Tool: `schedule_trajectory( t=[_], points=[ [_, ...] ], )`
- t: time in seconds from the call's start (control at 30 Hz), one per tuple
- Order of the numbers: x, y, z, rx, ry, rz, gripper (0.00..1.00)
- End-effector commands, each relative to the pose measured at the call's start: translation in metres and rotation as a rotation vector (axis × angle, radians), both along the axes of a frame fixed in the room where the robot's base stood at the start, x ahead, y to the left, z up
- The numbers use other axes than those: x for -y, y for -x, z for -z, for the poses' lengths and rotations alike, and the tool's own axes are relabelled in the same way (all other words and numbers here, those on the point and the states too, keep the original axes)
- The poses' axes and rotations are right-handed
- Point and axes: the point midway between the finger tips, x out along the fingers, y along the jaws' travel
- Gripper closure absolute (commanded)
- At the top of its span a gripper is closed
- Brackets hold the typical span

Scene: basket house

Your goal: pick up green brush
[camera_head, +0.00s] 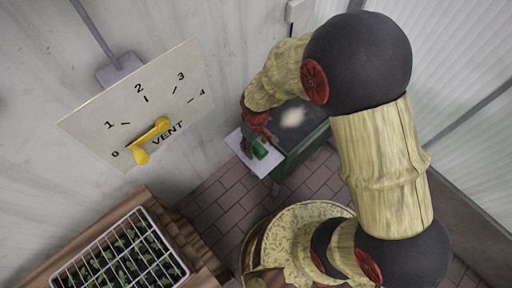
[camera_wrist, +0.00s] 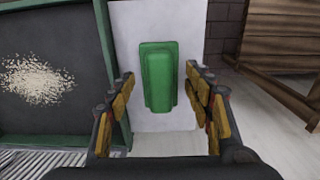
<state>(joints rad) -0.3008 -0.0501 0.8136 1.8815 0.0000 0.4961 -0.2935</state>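The green brush (camera_wrist: 158,78) lies on a white board (camera_wrist: 188,25) in the wrist view, its long side running up and down the picture. My gripper (camera_wrist: 158,82) is open, with one finger on each side of the brush's lower part. Gaps show between the fingers and the brush; I cannot tell how far above it the fingertips are. In the head view the brush (camera_head: 260,149) is a small green piece on the white board beside my gripper (camera_head: 252,142), partly hidden by it.
A dark green-edged tray (camera_head: 310,140) with a pale grainy pile (camera_head: 292,117) adjoins the board. A vent dial panel (camera_head: 100,115) with a yellow pointer is on the wall at left. A seedling tray (camera_head: 120,255) stands at lower left. A wooden structure (camera_wrist: 285,45) is at right in the wrist view.

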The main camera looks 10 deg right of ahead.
Motion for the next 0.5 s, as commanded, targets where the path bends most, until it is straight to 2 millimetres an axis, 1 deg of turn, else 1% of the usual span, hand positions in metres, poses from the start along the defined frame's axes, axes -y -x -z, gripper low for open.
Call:
schedule_trajectory(
  t=[0.07,0.5],
  points=[
    [0.0001,0.0001,0.0000,0.000,0.000,0.000,0.55],
    [0.0001,0.0002,0.0001,0.000,0.000,0.000,0.80]
  ],
)
